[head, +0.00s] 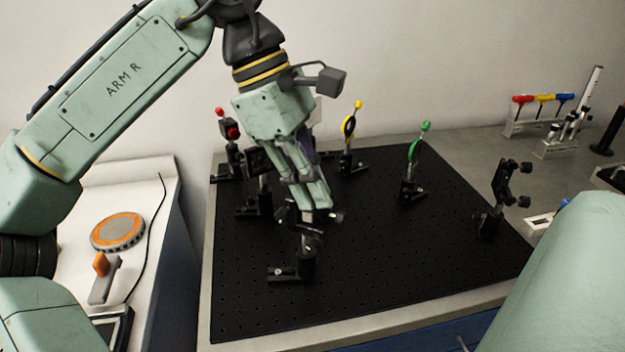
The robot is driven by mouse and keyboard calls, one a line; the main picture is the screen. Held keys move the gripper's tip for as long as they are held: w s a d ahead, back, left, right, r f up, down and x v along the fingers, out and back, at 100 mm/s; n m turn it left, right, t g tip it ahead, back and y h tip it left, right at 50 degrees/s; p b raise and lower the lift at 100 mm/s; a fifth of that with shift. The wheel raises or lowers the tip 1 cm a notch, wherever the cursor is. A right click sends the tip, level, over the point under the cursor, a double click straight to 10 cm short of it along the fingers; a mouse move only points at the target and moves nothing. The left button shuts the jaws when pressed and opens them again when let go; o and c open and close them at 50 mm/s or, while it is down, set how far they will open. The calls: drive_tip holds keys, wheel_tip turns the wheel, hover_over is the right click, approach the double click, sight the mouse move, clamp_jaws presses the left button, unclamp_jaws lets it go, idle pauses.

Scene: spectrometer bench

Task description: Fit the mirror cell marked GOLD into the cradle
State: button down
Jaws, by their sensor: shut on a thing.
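My gripper (316,203) points down over the middle-front of the black breadboard. It is shut on a small part, probably the mirror cell, which its fingers mostly hide; I cannot read any GOLD mark. Directly below the fingertips stands a black post mount (307,262) on a foot clamped to the board, with a dark holder and knob at its top, probably the cradle. The fingertips overlap the holder's top in this view. I cannot tell whether the held part touches it or is seated.
The breadboard (400,270) carries other mounts: red-topped (230,135), yellow-ringed (348,128), green-ringed (413,150), and a black one (493,200) at right. A black mount (258,180) stands just left of my gripper. Coloured-handled drivers (540,99) stand at back right. The board's front is clear.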

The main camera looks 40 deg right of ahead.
drive_tip(key=shift+r, duration=1.6)
drive_tip(key=shift+w+f, duration=0.1)
drive_tip(key=shift+f, duration=0.05)
idle(0.4)
drive_tip(key=shift+f+b, duration=0.3)
drive_tip(key=shift+f, duration=1.05)
drive_tip(key=shift+f, duration=0.2)
drive_tip(key=shift+r, duration=0.1)
drive_tip(key=shift+w+r, duration=0.1)
drive_tip(key=shift+r, duration=0.4)
drive_tip(key=shift+a+r+p, duration=0.1)
drive_tip(key=shift+r+p, duration=0.2)
drive_tip(key=shift+r, duration=0.75)
